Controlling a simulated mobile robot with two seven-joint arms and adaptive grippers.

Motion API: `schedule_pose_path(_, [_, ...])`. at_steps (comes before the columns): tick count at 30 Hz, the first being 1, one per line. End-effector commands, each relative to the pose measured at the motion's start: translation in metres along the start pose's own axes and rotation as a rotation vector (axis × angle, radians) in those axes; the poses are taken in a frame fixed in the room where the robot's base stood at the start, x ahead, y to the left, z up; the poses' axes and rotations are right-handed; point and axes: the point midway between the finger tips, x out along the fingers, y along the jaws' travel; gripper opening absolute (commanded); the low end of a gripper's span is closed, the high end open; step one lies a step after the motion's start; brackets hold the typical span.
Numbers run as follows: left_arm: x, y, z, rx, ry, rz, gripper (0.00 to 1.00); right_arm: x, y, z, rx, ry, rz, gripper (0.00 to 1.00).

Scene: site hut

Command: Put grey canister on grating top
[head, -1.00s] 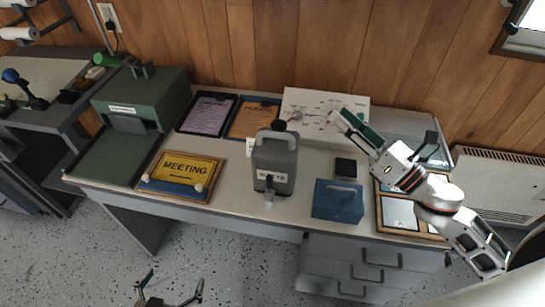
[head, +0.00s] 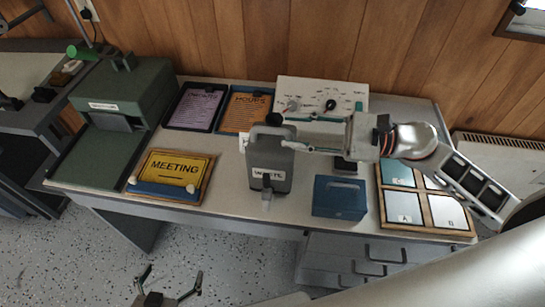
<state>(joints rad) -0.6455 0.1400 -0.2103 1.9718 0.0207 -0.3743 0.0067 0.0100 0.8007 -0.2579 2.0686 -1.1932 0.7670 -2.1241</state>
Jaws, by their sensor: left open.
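The grey canister (head: 270,162) stands upright on the desk. It has a black cap, a top handle, a front tap and a label that seems to read WASTE. My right gripper (head: 287,131) reaches in from the right at the canister's top, with its fingertips in front of or beside the handle. Whether it grips the handle cannot be told. My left gripper (head: 168,283) is open and empty, low in front of the desk. I cannot make out a grating surface for certain.
A green machine (head: 128,90) with a flat front bed stands at the left. A yellow MEETING board (head: 172,175), two clipboards (head: 196,107), a blue box (head: 340,197), a white dial panel (head: 345,92) and a framed tile board (head: 425,233) surround the canister.

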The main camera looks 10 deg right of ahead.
Motion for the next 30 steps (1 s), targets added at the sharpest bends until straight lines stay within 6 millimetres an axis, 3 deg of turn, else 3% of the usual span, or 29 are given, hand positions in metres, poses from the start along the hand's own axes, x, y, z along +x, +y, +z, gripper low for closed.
schedule_pose_path(5, [-0.003,0.000,-0.006,-0.004,0.006,0.001,0.93,0.011,-0.001,0.001,0.000,-0.001,-0.002,0.31])
schedule_pose_path(13, [-0.009,-0.002,-0.018,-0.007,0.011,0.001,0.93,0.049,0.002,-0.001,0.001,-0.003,-0.003,0.31])
schedule_pose_path(23, [-0.010,-0.002,-0.020,-0.005,0.011,0.000,0.93,0.056,0.004,-0.004,0.002,0.000,0.000,0.31])
schedule_pose_path(27, [-0.010,-0.002,-0.021,-0.005,0.013,0.000,0.93,0.056,0.004,-0.004,0.002,0.000,-0.001,0.00])
schedule_pose_path(30, [-0.010,-0.003,-0.022,-0.005,0.014,0.000,0.93,0.056,0.004,-0.004,0.002,0.000,-0.001,0.00])
